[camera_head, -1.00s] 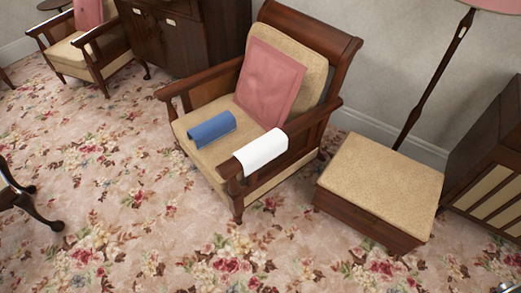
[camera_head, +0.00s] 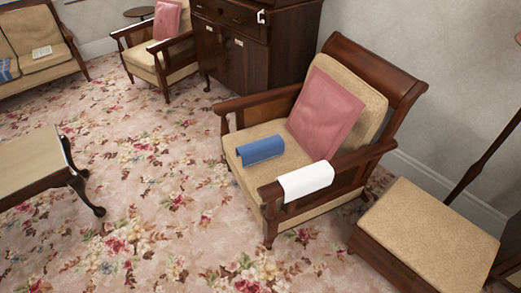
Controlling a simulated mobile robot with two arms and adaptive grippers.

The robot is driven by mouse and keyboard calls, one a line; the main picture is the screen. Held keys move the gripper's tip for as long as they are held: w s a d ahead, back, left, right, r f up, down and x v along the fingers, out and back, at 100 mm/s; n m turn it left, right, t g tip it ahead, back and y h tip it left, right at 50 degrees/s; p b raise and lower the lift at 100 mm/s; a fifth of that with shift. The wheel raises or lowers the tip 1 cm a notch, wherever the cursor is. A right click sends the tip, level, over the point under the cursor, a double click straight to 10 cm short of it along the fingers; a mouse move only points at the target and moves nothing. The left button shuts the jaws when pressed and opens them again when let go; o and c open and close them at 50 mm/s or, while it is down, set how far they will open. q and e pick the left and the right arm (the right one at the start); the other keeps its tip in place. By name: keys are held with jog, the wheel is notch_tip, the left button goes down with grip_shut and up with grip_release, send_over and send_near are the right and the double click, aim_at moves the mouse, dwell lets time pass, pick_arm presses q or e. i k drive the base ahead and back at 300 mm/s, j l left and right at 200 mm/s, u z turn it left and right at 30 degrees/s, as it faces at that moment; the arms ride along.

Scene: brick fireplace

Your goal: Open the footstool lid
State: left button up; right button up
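The footstool (camera_head: 428,228) stands at the lower right in the head view, beside the armchair. It has a beige padded lid on a dark wooden box, and the lid is shut. Its lower right part is cut off by the frame edge. Neither of my grippers is in view.
A wooden armchair (camera_head: 255,186) with a pink cushion (camera_head: 325,112), a blue cloth (camera_head: 262,150) and a white cloth (camera_head: 306,181) stands left of the footstool. A low table (camera_head: 30,165) is at the left. A dark cabinet (camera_head: 230,55) stands behind. Floral carpet (camera_head: 150,220) lies open in front.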

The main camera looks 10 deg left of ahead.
aim_at(441, 249)
jog(key=l+z, duration=0.15)
jog(key=z, duration=1.3)
jog(key=k+l, duration=0.05)
